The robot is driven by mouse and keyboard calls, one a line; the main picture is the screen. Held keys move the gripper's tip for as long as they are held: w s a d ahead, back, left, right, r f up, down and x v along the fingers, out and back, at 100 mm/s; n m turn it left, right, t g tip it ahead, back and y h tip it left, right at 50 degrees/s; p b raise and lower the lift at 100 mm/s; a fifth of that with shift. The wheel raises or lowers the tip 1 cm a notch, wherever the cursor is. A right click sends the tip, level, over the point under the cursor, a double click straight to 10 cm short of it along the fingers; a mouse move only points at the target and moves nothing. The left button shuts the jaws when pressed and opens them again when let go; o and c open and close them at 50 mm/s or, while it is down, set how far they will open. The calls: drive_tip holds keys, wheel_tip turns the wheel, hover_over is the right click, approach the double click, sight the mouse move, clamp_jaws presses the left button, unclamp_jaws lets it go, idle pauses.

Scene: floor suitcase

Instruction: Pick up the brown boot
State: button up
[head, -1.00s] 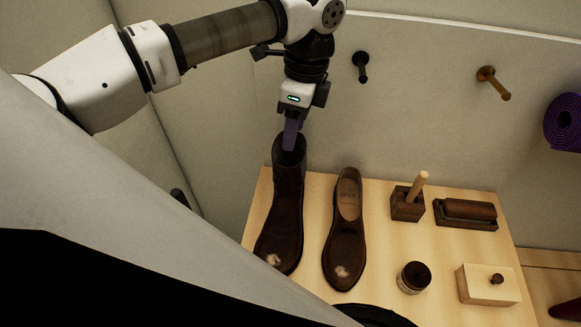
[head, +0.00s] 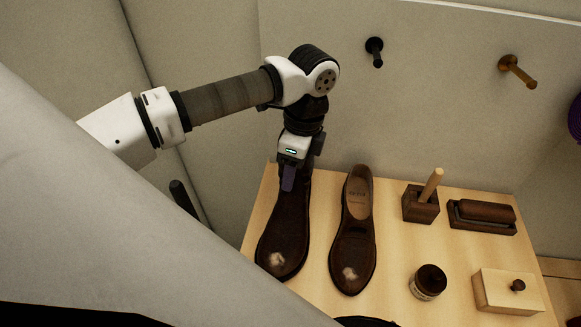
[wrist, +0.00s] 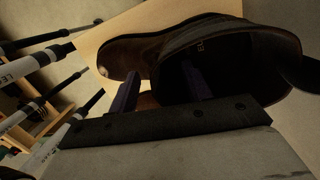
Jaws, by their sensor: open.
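The brown boot (head: 288,228) stands on the light wooden table (head: 395,290) at its left side, with a pale scuffed patch on its toe. My gripper (head: 288,180) points down at the boot's top and hides part of its shaft. In the wrist view the boot (wrist: 150,52) fills the upper part, with its dark opening at the right. My gripper (wrist: 160,88) is open there. One purple finger lies against the dark opening and the other lies left of it. I cannot tell whether either finger touches the boot.
A brown low shoe (head: 354,245) stands close right of the boot. Further right are a wooden block with a handle (head: 421,203), a brush (head: 483,214), a small jar (head: 429,281) and a pale box (head: 506,292). The wall with pegs is behind.

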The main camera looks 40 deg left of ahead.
clamp_jaws()
drive_tip(key=shift+r, duration=0.1)
idle(1.2)
